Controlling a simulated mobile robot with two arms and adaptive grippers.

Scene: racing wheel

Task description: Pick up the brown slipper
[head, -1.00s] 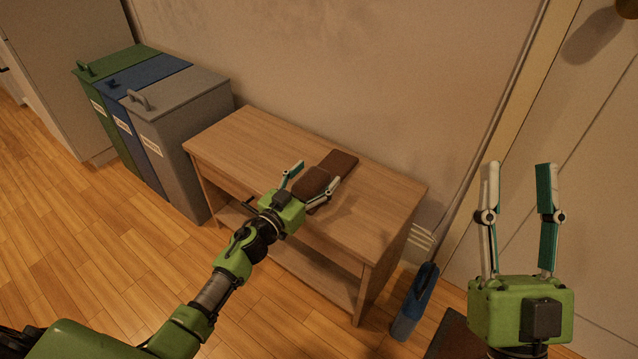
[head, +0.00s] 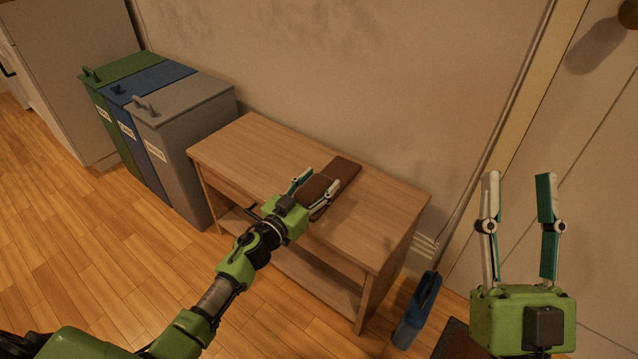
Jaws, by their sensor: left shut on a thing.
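The brown slipper (head: 340,173) lies on top of the wooden bench (head: 240,146), with its far end toward the wall. My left gripper (head: 318,188) is at the slipper's near end, its two fingers on either side and shut on it. The slipper looks still at bench level; whether it touches the top is hard to tell. Part of its near end is hidden by the fingers. My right gripper (head: 519,178) is open and empty, raised at the right in front of the door.
Green, blue and grey bins (head: 185,95) stand left of the bench. A dark mat (head: 452,338) lies by the door (head: 600,150). The bench top left of the slipper is clear.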

